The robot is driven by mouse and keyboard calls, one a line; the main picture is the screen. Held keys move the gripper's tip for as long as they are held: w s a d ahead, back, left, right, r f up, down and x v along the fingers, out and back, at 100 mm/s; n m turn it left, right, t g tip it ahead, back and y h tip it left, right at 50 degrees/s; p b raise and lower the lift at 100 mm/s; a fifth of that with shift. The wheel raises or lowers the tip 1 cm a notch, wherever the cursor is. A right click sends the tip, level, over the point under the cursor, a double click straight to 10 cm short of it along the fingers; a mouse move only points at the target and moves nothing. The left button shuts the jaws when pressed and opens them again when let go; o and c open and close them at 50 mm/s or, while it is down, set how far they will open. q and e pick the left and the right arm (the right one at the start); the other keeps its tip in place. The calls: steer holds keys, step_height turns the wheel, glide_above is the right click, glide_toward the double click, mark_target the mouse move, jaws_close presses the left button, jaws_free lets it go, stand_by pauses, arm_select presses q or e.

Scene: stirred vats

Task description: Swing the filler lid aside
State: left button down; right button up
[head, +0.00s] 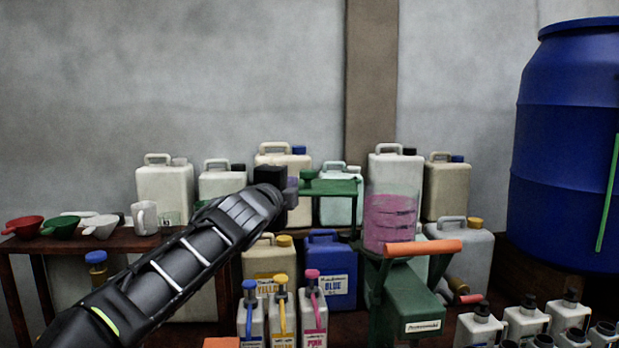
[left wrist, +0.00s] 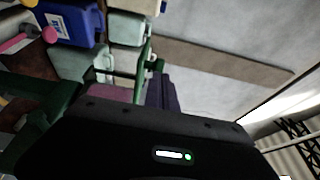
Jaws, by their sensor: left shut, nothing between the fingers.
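A flat green plate (head: 335,187) with a small green cup-like knob (head: 308,174) on it stands out at the centre of the head view; I cannot tell for sure whether this is the filler lid. A clear vessel with pink liquid (head: 388,222) stands just right of it. My left gripper (head: 292,192) is shut and empty at the left end of the plate, and its arm hides part of what lies behind. I cannot tell if it touches the plate. In the left wrist view its dark fingers (left wrist: 160,92) are together beside a green part (left wrist: 145,65). My right gripper is not in view.
A green machine (head: 408,303) with an orange handle (head: 423,248) stands below the vessel. Pale jugs (head: 165,190) line the wall behind. Pump bottles (head: 282,315) stand in front. A large blue barrel (head: 565,150) fills the right. Scoops (head: 60,227) lie on the left table.

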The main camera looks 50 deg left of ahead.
arm_select(q)
steer(key=shift+s+a, duration=0.15)
steer(key=shift+s, duration=0.4)
steer(key=shift+s+a, duration=0.15)
steer(key=shift+s, duration=0.4)
